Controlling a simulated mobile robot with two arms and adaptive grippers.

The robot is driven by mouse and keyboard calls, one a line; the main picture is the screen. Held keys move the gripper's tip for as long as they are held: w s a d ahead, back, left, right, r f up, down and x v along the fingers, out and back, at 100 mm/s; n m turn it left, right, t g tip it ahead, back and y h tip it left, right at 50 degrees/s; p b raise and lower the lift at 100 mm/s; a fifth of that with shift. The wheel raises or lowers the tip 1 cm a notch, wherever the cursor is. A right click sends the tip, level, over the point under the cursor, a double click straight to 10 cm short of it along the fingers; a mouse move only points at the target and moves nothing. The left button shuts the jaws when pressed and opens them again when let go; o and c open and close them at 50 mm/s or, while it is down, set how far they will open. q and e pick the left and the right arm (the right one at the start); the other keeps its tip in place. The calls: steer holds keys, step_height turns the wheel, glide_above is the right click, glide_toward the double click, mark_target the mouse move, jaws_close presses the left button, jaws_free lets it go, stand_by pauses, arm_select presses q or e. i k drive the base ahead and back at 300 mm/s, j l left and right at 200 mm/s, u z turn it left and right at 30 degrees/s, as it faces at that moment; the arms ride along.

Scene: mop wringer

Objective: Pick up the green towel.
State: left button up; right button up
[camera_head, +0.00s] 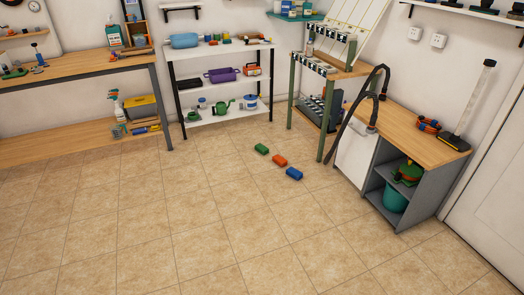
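The green towel (262,149) lies on the tiled floor as a small folded block. It is the farthest left of a short row of three. An orange towel (279,160) and a blue towel (294,173) lie beside it to the right, with small gaps between them. The green towel is fully visible, with nothing on top of it. Neither of my grippers shows in this view.
A wooden workbench (80,67) stands at the left and white shelves (222,83) at the back. A grey cabinet (398,219) with a wooden top and black hose (353,104) stands right of the towels. The tiled floor (190,220) in front is clear.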

mark_target(261, 148)
steer(key=i+j+u, duration=0.15)
steer(key=i+u, duration=0.2)
steer(key=i, duration=0.3)
steer(key=i+u, duration=0.4)
steer(key=i, duration=2.1)
steer(key=i+z, duration=0.2)
steer(key=i, duration=0.4)
steer(key=i+j+z, duration=0.2)
steer(key=i, duration=0.4)
steer(key=i+z, duration=0.3)
steer(key=z, duration=0.15)
steer(key=i+z, duration=0.25)
steer(key=z, duration=0.25)
steer(key=i+j+z, duration=0.25)
steer(key=z, duration=0.2)
steer(key=i+j+z, duration=0.25)
steer(key=z, duration=0.2)
